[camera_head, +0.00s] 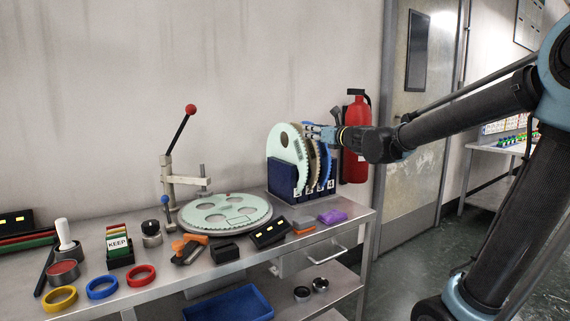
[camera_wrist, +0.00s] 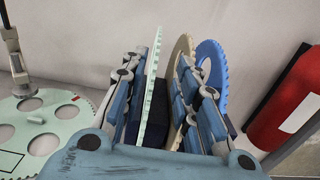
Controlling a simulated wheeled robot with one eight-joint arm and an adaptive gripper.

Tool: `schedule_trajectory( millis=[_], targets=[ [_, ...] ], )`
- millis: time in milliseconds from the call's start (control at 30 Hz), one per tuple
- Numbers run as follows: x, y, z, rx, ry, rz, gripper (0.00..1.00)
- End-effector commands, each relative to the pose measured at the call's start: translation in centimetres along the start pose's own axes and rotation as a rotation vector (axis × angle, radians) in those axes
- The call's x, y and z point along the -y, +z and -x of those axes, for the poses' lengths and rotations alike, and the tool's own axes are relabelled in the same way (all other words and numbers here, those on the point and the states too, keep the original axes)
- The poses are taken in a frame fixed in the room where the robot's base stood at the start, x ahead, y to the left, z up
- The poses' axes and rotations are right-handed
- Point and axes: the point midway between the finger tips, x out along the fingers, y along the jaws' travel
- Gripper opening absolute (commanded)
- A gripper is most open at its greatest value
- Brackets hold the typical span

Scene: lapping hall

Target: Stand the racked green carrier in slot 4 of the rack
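A dark blue rack (camera_head: 282,180) stands at the right end of the bench, with small white slot labels on its front. A pale green toothed carrier (camera_head: 279,140) stands upright in its left part. In the wrist view the green carrier (camera_wrist: 152,90) is seen nearly edge-on. A tan carrier (camera_wrist: 181,48) and a blue carrier (camera_wrist: 213,62) stand to its right. My gripper (camera_head: 313,131) is at the top of the rack. In the wrist view my gripper (camera_wrist: 160,65) is open, with the green carrier's edge between its fingers, nearer the left one. Which slots the carriers occupy is unclear.
A pale green holed disc (camera_head: 226,212) lies flat left of the rack, beside a red-knobbed lever press (camera_head: 183,170). A red extinguisher (camera_head: 357,140) hangs just right of the rack. Coloured rings, blocks and a KEEP card box (camera_head: 119,248) crowd the bench front.

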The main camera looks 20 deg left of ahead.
Motion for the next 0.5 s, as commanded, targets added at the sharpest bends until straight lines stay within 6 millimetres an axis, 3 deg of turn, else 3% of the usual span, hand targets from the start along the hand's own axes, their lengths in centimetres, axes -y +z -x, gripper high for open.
schedule_trajectory(
  millis=[500],
  targets=[
    [0.0, 0.0, -6.7, -0.001, 0.002, 0.005, 0.28]
  ],
)
